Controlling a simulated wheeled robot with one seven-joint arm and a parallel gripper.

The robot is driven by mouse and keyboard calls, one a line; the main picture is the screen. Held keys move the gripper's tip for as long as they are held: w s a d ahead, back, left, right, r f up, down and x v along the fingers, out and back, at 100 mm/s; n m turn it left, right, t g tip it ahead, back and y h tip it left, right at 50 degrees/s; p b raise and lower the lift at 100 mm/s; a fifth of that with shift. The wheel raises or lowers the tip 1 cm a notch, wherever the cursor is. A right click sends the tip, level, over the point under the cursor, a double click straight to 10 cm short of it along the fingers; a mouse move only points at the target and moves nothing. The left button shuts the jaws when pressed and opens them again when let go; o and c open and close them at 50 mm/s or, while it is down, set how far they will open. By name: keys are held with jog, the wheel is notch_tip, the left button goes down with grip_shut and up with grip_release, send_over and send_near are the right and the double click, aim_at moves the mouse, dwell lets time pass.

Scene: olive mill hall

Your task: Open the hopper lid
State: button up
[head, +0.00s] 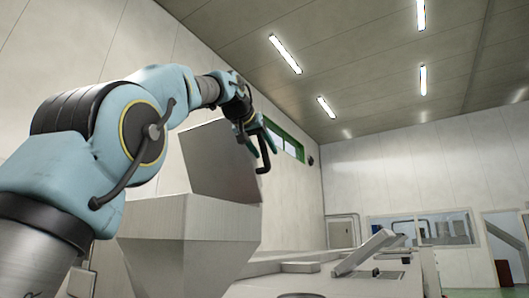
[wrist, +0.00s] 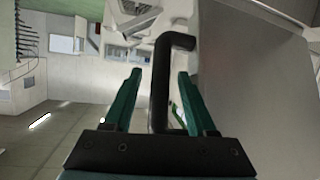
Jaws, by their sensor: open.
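The hopper (head: 185,240) is a pale grey box with a tapering lower part in the middle of the head view. Its lid (head: 218,160) is a flat grey panel standing raised and tilted above the box. In the wrist view the lid (wrist: 255,85) fills the right side. A black bent handle (head: 263,160) sticks out at the lid's right edge. My gripper (head: 269,142) is at this handle. In the wrist view my open green fingers (wrist: 158,75) stand on either side of the handle (wrist: 160,90), with visible gaps.
A low pale machine (head: 300,268) extends right of the hopper, with a slanted chute (head: 366,250) on it. A wall with a green-framed window (head: 285,140) stands behind. The space above and right of my gripper looks clear.

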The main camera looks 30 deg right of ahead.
jog(key=b+v, duration=0.2)
jog(key=v, duration=0.8)
jog(key=shift+s+r, duration=0.1)
